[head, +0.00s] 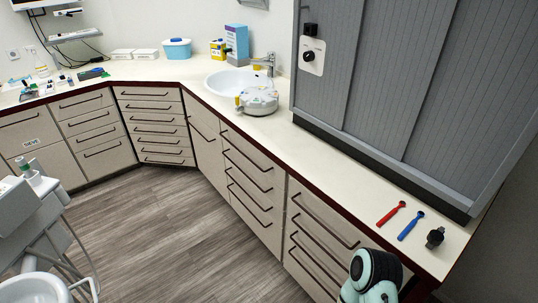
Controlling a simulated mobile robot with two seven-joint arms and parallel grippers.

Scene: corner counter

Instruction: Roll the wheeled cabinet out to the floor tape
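Several beige drawer cabinets with dark bar handles stand under the counter. One (156,106) is in the far corner, one (262,212) along the right run, and one (296,265) is nearer to me. No wheels show on any of them, so I cannot tell which is the wheeled cabinet. No floor tape shows on the visible grey wood floor (150,235). A teal and black part of my arm shows at the lower right, beside the counter's front edge. Neither of my grippers is in view.
The white counter (345,165) carries a sink (225,80), a grey shuttered cupboard (400,80), a red tool (390,214) and a blue tool (410,226). A dental unit (35,215) stands at the lower left. The floor between is clear.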

